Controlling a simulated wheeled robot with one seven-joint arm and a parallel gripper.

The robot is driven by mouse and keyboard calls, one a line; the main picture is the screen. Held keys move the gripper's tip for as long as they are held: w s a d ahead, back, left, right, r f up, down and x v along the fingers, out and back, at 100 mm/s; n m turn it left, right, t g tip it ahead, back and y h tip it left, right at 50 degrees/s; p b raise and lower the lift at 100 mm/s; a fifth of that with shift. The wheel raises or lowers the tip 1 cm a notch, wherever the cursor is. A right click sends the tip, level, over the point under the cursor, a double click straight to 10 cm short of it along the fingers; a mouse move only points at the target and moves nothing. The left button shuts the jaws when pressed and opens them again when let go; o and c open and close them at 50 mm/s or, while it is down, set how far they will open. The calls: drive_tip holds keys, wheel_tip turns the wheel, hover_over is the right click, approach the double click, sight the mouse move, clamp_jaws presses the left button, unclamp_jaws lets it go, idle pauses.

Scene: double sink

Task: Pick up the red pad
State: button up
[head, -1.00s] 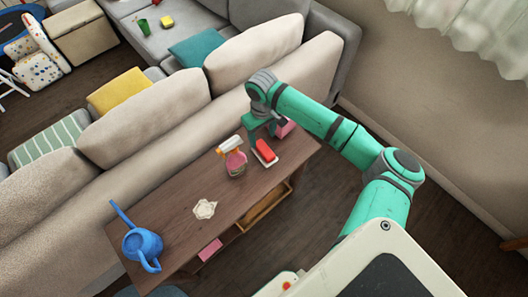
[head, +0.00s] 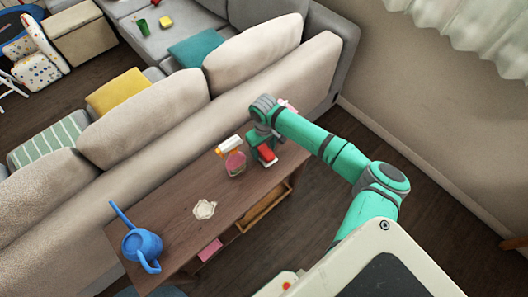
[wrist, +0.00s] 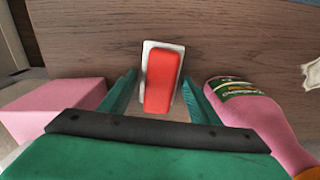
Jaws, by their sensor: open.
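The red pad (wrist: 161,82) lies on a pale tray-like base (wrist: 149,48) on the wooden table. In the head view the red pad (head: 267,153) shows only partly, with my gripper over its far side. My gripper (wrist: 160,88) is open, with one green finger on each side of the pad in the wrist view. The fingers look apart from the pad; their height above the table is hard to tell. Nothing is held.
A pink spray bottle (head: 235,163) stands close by on the table (head: 180,222); it also shows in the wrist view (wrist: 250,110). A pink block (wrist: 60,95) is on the other side. A white crumpled item (head: 204,209) and a blue watering can (head: 142,246) are further along.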

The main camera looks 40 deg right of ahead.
sight(264, 149)
drive_tip(key=c, duration=1.1)
drive_tip(key=shift+c, duration=0.2)
wheel_tip(264, 149, up, 10)
drive_tip(key=shift+r, duration=0.1)
